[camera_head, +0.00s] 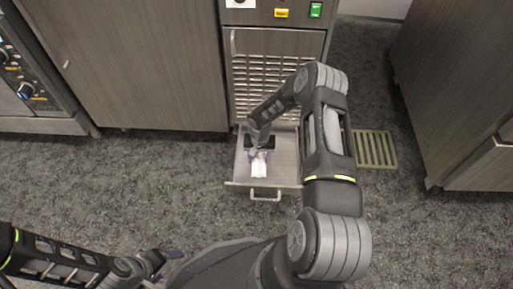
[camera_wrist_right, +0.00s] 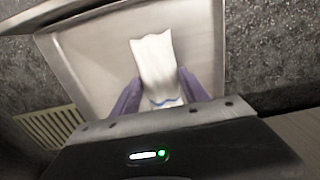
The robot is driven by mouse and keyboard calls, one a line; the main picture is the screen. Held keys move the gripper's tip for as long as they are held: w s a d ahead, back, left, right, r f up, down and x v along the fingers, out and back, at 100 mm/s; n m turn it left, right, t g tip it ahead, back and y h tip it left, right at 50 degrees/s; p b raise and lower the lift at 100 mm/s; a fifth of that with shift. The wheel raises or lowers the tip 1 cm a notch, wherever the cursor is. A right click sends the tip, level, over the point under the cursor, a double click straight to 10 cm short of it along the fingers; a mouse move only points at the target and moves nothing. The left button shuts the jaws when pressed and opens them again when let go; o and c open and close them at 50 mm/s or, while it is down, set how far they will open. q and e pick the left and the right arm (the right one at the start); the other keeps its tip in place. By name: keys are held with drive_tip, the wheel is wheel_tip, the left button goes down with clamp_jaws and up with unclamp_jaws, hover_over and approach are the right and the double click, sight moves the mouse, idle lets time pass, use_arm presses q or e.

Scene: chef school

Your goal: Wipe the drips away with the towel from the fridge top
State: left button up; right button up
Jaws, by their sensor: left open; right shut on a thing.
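My right gripper (camera_head: 259,153) reaches down over a pulled-out metal drawer or flap (camera_head: 286,173) at the foot of the cabinet. It is shut on a white towel (camera_head: 259,168), which hangs over the metal surface. In the right wrist view, the towel (camera_wrist_right: 153,62) with a blue stripe sits between the purple fingers of the right gripper (camera_wrist_right: 158,80), over the drawer's bare metal (camera_wrist_right: 95,50). I cannot tell whether the towel touches the metal. No drips can be made out. My left gripper (camera_head: 172,256) is open and empty at the bottom left, above the floor.
The cabinet with a slatted vent (camera_head: 262,85) has green and yellow switches on top. A floor grate (camera_head: 374,149) lies right of the drawer. An oven (camera_head: 38,85) stands at the left and another cabinet (camera_head: 450,90) at the right. Carpet in front is clear.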

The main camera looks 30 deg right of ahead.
wheel_tip(320, 180, up, 2)
drive_tip(key=shift+d, duration=0.1)
drive_tip(key=shift+w+r+p, duration=0.1)
drive_tip(key=shift+r+p, duration=0.85)
drive_tip(key=shift+r, duration=0.5)
use_arm(q)
drive_tip(key=shift+s+d+r+p, duration=0.1)
drive_tip(key=shift+s+r+p, duration=0.25)
drive_tip(key=shift+r, duration=0.55)
drive_tip(key=shift+s+d+r+p, duration=0.15)
drive_tip(key=shift+s+r, duration=0.4)
drive_tip(key=shift+r, duration=0.3)
use_arm(e)
drive_tip(key=shift+r, duration=1.05)
use_arm(q)
drive_tip(key=shift+a, duration=0.1)
